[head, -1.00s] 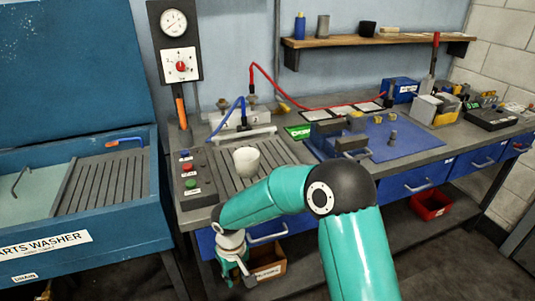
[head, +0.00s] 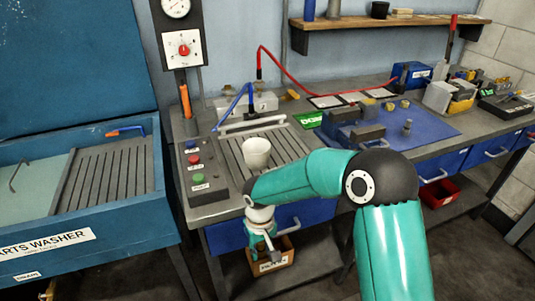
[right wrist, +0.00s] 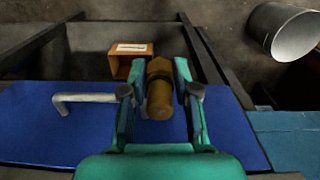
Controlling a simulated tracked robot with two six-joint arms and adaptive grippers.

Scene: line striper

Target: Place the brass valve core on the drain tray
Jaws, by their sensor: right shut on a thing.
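My right gripper (head: 264,254) hangs low in front of the bench's blue drawer, near a small open box. In the right wrist view its two fingers (right wrist: 160,92) are shut on the brass valve core (right wrist: 159,80), a stubby brown-gold cylinder. In the head view I cannot make the core out. A slatted grey drain tray (head: 103,178) lies in the blue parts washer at the left, well away from the gripper, and its slats look empty. Another slatted grey surface (head: 288,143) is set in the bench top. My left gripper is not in view.
A white cup (head: 256,153) stands on the bench slats beside a button box (head: 198,172). The orange-brown box (head: 274,262) sits below the drawer and also shows in the wrist view (right wrist: 120,66). The washer's raised wall (head: 165,200) borders its tray.

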